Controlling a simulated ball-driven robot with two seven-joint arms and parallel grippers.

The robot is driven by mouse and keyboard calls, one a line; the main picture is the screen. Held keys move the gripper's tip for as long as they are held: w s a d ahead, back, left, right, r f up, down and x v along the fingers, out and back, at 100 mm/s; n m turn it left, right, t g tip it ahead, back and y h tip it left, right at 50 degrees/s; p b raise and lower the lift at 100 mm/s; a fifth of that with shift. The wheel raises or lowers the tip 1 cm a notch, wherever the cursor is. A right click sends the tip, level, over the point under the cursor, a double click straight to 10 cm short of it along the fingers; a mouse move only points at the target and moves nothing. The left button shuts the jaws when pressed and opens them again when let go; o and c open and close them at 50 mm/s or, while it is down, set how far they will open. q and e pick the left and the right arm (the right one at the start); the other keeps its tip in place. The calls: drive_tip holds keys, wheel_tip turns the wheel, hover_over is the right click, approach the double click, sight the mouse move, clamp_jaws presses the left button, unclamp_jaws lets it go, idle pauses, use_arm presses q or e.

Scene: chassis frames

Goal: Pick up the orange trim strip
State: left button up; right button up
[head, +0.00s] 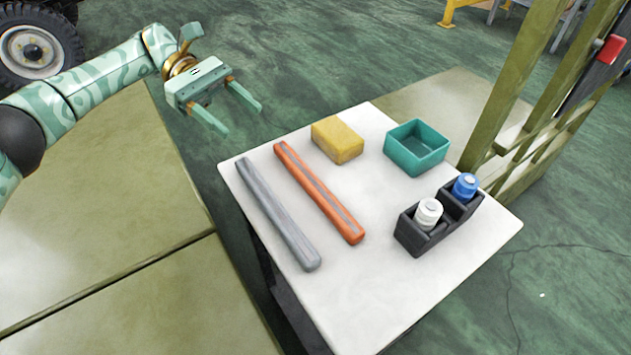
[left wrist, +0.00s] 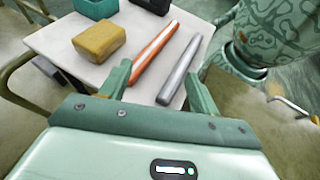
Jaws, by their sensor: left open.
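The orange trim strip (head: 318,192) lies on the white table top, between a grey strip (head: 277,213) and a yellow block (head: 337,139). In the left wrist view the orange strip (left wrist: 153,51) lies beyond my fingers, with the grey strip (left wrist: 180,73) to its right. My left gripper (head: 238,114) is open and empty. In the head view it hangs past the table's far left corner, apart from both strips. In the left wrist view its fingers (left wrist: 160,85) point toward the table. My right gripper is not in view.
The white table (head: 375,290) also holds a teal open box (head: 416,148) and a black holder (head: 425,236) with a white bottle (head: 428,213) and a blue-capped bottle (head: 466,186). Olive posts (head: 510,90) stand at the right. The table's front part is clear.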

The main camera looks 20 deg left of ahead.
use_arm(q)
drive_tip(key=shift+w+d+f, duration=0.1)
drive_tip(key=shift+w+f, duration=0.1)
drive_tip(key=shift+f, duration=0.65)
drive_tip(key=p, duration=0.1)
approach(311, 181)
drive_tip(key=x, duration=0.3)
drive_tip(key=shift+s+d, duration=0.15)
drive_tip(key=shift+d, duration=0.05)
drive_tip(key=x, duration=0.5)
drive_tip(key=shift+d+f, duration=0.15)
drive_tip(key=shift+d, duration=0.1)
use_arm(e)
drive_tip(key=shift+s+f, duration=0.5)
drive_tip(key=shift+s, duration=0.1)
use_arm(q)
drive_tip(key=shift+c, duration=0.3)
drive_tip(key=c, duration=1.1)
